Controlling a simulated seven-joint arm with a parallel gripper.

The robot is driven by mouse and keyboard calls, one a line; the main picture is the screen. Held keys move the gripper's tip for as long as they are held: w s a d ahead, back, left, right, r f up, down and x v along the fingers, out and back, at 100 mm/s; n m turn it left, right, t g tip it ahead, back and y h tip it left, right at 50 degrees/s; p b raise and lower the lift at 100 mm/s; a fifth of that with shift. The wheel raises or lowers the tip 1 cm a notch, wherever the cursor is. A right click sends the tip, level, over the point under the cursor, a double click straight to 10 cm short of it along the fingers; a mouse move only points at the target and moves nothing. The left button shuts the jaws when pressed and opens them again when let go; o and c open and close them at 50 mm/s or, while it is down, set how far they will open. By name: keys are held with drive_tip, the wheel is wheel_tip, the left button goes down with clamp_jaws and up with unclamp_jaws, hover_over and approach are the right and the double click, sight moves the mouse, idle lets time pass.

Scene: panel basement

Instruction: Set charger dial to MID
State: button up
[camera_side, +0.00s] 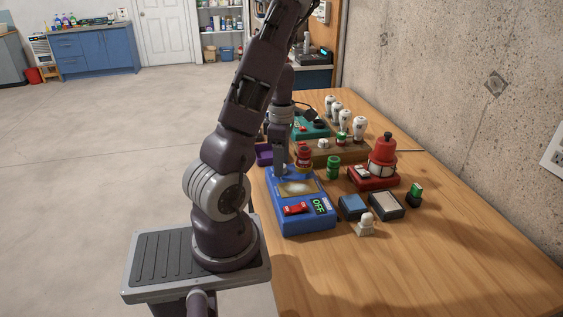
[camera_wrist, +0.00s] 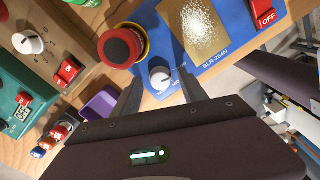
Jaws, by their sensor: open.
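In the side view my gripper (camera_side: 281,168) points down at the box's far end and hides the dial. Another white dial (camera_wrist: 28,42) is on a brown box at the left. No charger label is readable.
A teal box (camera_side: 318,130) and purple bin (camera_side: 265,154) lie behind. A red beacon (camera_side: 382,152), green cylinder (camera_side: 333,167) and small boxes stand right. The table's front right (camera_side: 460,260) is clear.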

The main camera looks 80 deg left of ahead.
drive_tip(key=shift+f, duration=0.15)
clamp_jaws()
drive_tip(key=shift+m, duration=0.4)
drive_tip(key=m, duration=0.4)
drive_tip(key=shift+m, duration=3)
